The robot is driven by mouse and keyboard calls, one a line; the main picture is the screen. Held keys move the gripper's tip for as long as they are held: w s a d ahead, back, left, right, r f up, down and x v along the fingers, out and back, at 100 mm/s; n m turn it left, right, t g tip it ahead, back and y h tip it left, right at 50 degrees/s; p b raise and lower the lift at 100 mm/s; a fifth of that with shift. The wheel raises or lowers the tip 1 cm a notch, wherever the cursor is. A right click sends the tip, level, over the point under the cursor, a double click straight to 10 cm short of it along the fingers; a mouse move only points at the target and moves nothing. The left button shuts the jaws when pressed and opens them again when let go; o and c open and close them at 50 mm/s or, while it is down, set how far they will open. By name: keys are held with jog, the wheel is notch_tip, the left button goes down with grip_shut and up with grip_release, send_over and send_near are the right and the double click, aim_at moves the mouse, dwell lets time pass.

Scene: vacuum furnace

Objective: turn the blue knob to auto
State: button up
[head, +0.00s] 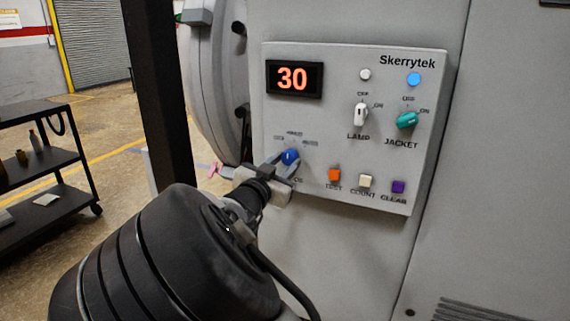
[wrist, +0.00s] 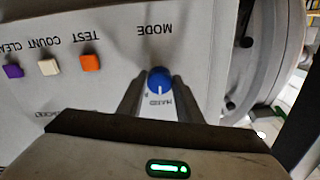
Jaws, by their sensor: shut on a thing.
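The blue knob (head: 290,157) is at the lower left of the grey control panel (head: 330,125). In the wrist view the knob (wrist: 159,78) is at the centre under the upside-down word MODE, and its white pointer line points down in that picture. My gripper (head: 285,166) is at the knob, with one finger on each side, and is shut on it. Its fingers (wrist: 157,85) also flank the knob in the wrist view. The small labels around the knob are blurred, and I cannot tell which mark the pointer meets.
Orange TEST (head: 335,174), white COUNT (head: 365,181) and purple CLEAR (head: 398,187) buttons sit right of the knob. A white LAMP switch (head: 361,114) and teal JACKET knob (head: 407,120) are above. The display (head: 293,79) reads 30. A black post (head: 165,100) stands left; a cart (head: 45,165) is beyond.

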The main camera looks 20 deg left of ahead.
jog(key=m+b, duration=0.3)
jog(key=m, duration=0.2)
jog(key=shift+f+m+b, duration=0.15)
jog(key=shift+m+b, duration=0.25)
jog(key=shift+a+m+b, duration=0.1)
jog(key=shift+m+b, duration=1.45)
jog(key=shift+m, duration=0.35)
jog(key=shift+r, duration=0.25)
jog(key=o, duration=1)
jog(key=shift+o, duration=0.2)
jog(key=s+a+p, duration=0.1)
jog(key=s+p, duration=0.1)
jog(key=s, duration=1.5)
jog(key=shift+s+a, duration=0.2)
